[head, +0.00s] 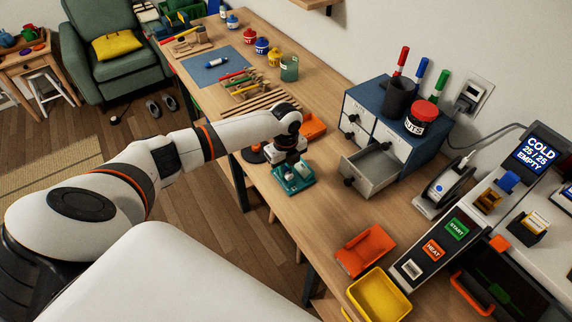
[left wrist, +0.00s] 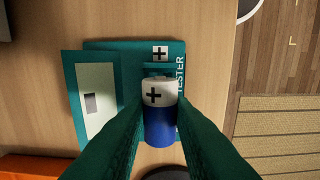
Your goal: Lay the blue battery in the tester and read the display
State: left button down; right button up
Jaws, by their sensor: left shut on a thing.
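The teal tester (left wrist: 75,80) lies on the wooden table and shows in the left wrist view with the word TESTER, a plus mark and a pale display panel (left wrist: 97,98). The panel has a small dark rectangle on it and no reading I can make out. My left gripper (left wrist: 160,112) is shut on the blue battery (left wrist: 160,130), whose white end bears a plus. The battery is over the tester's right part; I cannot tell whether they touch. In the head view my left gripper (head: 290,160) is right above the tester (head: 294,186). My right gripper is not in view.
An orange tray (head: 312,127) lies just behind the tester. To the right stands a blue cabinet (head: 358,98) with one drawer (head: 377,173) pulled out. The table between tester and bins is clear.

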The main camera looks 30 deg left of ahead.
pick_arm(q)
jog(key=shift+f, duration=0.2)
dwell(0.3)
jog(key=shift+f+b, duration=0.4)
jog(key=shift+f, duration=0.2)
dwell(0.6)
jog(key=c, duration=1.2)
grip_release()
jog(key=shift+o, duration=0.2)
jog(key=shift+r+p, duration=0.15)
jog(key=shift+p, duration=0.2)
